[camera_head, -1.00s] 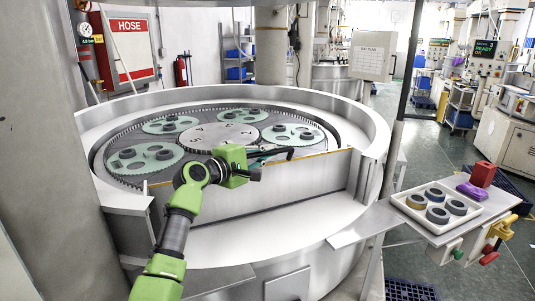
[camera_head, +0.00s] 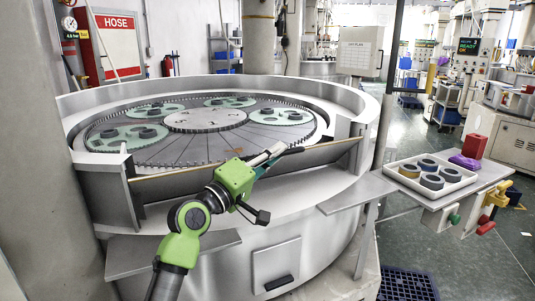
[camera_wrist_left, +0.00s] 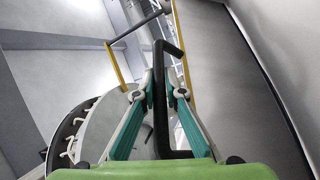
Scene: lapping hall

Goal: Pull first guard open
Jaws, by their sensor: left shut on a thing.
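The guard (camera_head: 325,156) is a flat metal panel with a thin yellowish edge, at the front opening of the round lapping machine (camera_head: 350,97). It leans outward toward me, its upper edge nearer than the opening. My left gripper (camera_head: 273,155) is at the guard's black handle (camera_head: 292,151). In the left wrist view, the teal-padded fingers (camera_wrist_left: 160,92) are closed around the black bar handle (camera_wrist_left: 168,60). My left forearm and gripper hide part of the guard. My right gripper is in neither view.
Toothed green carriers (camera_head: 127,137) holding dark rings lie on the machine's plate. To the right, a side shelf (camera_head: 352,192) leads to a tray (camera_head: 466,180) with several rings, beside a red block (camera_head: 474,146) and a purple item (camera_head: 465,162). A blue crate (camera_head: 407,284) is on the floor.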

